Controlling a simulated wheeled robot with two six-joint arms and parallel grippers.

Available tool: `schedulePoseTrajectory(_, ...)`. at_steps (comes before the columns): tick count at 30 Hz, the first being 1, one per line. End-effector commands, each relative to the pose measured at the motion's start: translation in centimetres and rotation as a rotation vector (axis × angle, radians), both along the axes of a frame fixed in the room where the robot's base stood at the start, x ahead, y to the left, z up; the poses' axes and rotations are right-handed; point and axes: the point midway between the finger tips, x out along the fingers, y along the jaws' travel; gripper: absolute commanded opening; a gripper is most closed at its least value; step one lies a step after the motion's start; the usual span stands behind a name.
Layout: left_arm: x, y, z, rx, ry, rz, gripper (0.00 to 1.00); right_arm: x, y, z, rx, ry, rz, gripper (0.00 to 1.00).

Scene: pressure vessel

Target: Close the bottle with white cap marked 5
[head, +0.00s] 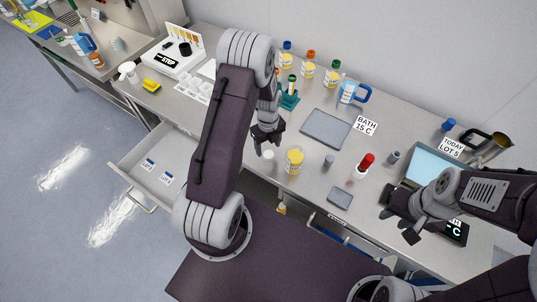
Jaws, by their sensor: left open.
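A bottle (294,162) with a yellow and white label stands upright near the front edge of the bench. Any number on it is too small to read. A small white round piece (268,155), which looks like a cap, is just left of the bottle, at the fingertips of my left gripper (266,147). That gripper points down and is open; I cannot tell if it touches the white piece. My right gripper (398,226) is over the dark device at the right, its fingers apart and empty, away from the bottle.
Several capped bottles (309,71) stand at the back. A grey pad (326,128), a blue-handled jug (352,92), a red-topped bottle (364,165) and a small grey cylinder (328,162) are to the right. An open drawer (140,165) juts out at the left front.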

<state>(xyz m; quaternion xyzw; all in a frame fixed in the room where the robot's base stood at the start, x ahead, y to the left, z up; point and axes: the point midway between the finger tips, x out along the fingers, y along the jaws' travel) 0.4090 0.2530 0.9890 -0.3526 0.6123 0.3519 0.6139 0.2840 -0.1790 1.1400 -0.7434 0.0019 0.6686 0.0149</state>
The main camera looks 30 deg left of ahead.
Motion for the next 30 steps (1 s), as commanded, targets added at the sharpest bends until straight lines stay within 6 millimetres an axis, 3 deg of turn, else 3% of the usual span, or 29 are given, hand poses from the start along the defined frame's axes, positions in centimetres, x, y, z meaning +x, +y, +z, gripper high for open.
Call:
schedulePoseTrajectory(4, 0.0, 0.0, -0.8, -0.001, 0.004, 0.000, 0.63, 0.0, 0.0, 0.8, 0.000, 0.000, 0.000, 0.36)
schedulePoseTrajectory(12, 0.3, 0.0, -4.8, 0.000, 0.001, 0.000, 0.63, 0.0, 0.0, 2.2, 0.000, 0.000, 0.000, 0.36)
schedulePoseTrajectory(23, 0.3, 0.0, -5.2, 0.000, 0.000, 0.000, 0.63, 0.0, 0.0, 2.1, 0.000, 0.000, 0.000, 0.36)
schedulePoseTrajectory(24, 0.3, 0.0, -5.2, 0.000, 0.000, 0.000, 0.60, 0.0, 0.0, 2.1, 0.000, 0.000, 0.000, 0.36)
schedulePoseTrajectory(26, 0.3, 0.0, -5.2, 0.000, 0.000, 0.000, 0.44, 0.0, 0.0, 2.1, 0.000, 0.000, 0.000, 0.36)
schedulePoseTrajectory(30, 0.3, 0.0, -5.2, 0.000, 0.000, 0.000, 0.05, 0.0, 0.0, 2.1, 0.000, 0.000, 0.000, 0.36)
